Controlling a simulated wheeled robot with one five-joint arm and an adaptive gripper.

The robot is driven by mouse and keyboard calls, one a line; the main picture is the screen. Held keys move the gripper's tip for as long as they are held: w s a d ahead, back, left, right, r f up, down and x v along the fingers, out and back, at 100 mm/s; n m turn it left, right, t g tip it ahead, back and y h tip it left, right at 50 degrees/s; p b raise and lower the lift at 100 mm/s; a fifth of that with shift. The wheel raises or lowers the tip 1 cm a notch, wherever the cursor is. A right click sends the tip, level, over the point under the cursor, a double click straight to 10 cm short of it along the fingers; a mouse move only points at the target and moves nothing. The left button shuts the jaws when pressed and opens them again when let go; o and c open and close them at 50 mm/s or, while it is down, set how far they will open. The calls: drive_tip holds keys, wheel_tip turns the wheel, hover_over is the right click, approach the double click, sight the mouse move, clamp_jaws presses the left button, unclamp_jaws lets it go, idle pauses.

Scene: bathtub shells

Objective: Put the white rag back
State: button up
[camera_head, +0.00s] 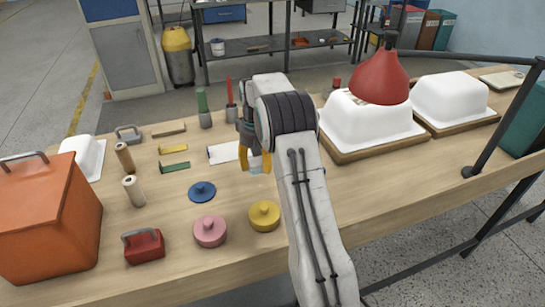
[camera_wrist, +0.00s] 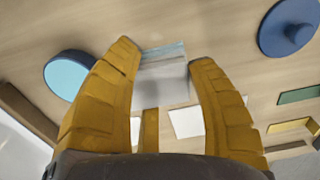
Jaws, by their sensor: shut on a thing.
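My gripper (camera_head: 256,161) is low over the middle of the workbench, its yellow fingers pointing down. In the wrist view its fingers (camera_wrist: 165,62) are closed around a pale grey-white piece (camera_wrist: 163,78) with a bluish edge, which appears to be the white rag. In the head view the held piece is mostly hidden by the fingers. A flat white sheet (camera_head: 224,152) lies on the bench just left of the gripper; a white patch (camera_wrist: 187,122) also shows below the held piece in the wrist view. I cannot tell whether the held piece touches the bench.
A blue lid (camera_head: 202,191), pink lid (camera_head: 210,231) and yellow lid (camera_head: 264,215) lie in front. Upright tools stand behind the gripper. White tub shells (camera_head: 368,122) on wooden boards and a red lamp (camera_head: 381,78) are right. An orange box (camera_head: 45,220) stands left.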

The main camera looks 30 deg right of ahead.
sight(249, 181)
drive_tip(key=shift+w+a+f, duration=0.85)
drive_tip(key=shift+w+a, duration=0.15)
drive_tip(key=shift+a, duration=0.1)
wheel_tip(249, 181, down, 2)
drive_tip(key=shift+f+p, duration=0.3)
drive_tip(key=shift+f, duration=0.55)
drive_tip(key=shift+f, duration=0.1)
drive_tip(key=o, duration=1.2)
drive_tip(key=shift+c, duration=0.2)
drive_tip(key=shift+f, duration=0.1)
